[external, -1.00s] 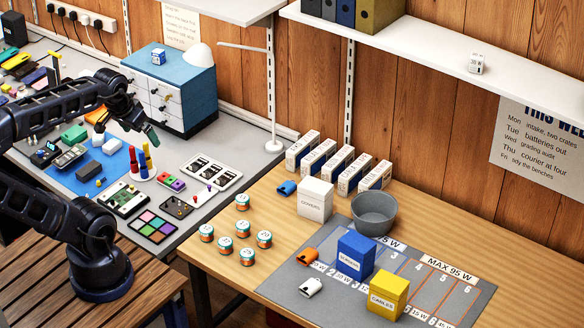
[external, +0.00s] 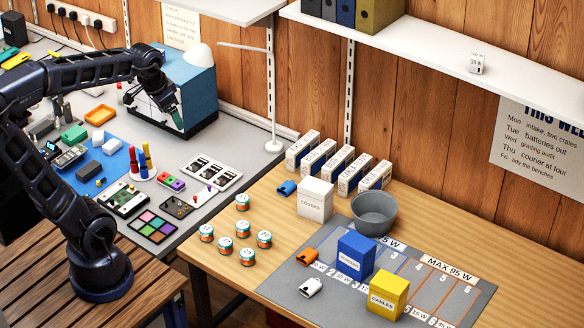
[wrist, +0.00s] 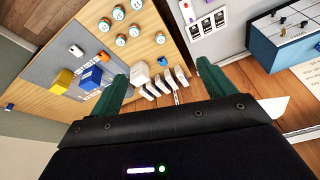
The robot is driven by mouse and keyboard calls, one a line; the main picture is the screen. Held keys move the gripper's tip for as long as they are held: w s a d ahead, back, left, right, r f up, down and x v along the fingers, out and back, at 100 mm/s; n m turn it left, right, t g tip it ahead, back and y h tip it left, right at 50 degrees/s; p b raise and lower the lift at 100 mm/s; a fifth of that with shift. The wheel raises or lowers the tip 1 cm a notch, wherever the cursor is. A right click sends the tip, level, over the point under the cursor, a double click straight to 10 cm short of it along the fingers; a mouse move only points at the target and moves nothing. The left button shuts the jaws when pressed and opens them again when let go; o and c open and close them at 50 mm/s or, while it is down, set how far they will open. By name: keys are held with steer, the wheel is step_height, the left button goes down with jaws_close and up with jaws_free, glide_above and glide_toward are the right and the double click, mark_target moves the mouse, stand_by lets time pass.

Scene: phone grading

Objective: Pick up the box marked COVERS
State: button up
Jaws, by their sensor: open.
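The white box marked COVERS (external: 314,199) stands upright on the wooden table, between a blue clip-like item and a grey bowl. It also shows in the wrist view as a small white box (wrist: 140,73), near the left finger in the picture but well below it. My gripper (wrist: 157,84) is open and empty, its two green fingers wide apart. In the external view my gripper (external: 177,118) is raised in front of the blue drawer cabinet at the left bench, far to the left of the box.
A row of white cartons (external: 340,168) stands behind the box. A grey bowl (external: 374,211) is to its right. A blue box (external: 355,257) and a yellow box (external: 388,293) stand on the grey mat (external: 455,300). Several small tins (external: 246,257) sit to the left. A lamp (external: 274,146) stands between.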

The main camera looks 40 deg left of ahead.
steer(key=w+d+f+m+g, duration=0.1)
steer(key=w+d+m, duration=0.1)
steer(key=w, duration=0.3)
steer(key=w+d+f+m, duration=0.1)
steer(key=w+d, duration=0.2)
steer(key=w, duration=0.3)
steer(key=m+g, duration=0.3)
steer(key=m, duration=0.7)
glide_above(315, 185)
step_height(315, 185, down, 22)
steer(key=shift+y, duration=0.3)
steer(key=f, duration=0.6)
steer(key=shift+w+d, duration=0.1)
steer(key=shift+w, duration=0.15)
steer(key=shift+s+f, duration=0.2)
steer(key=shift+f, duration=2.35)
steer(key=shift+c, duration=0.2)
steer(key=c, duration=1.5)
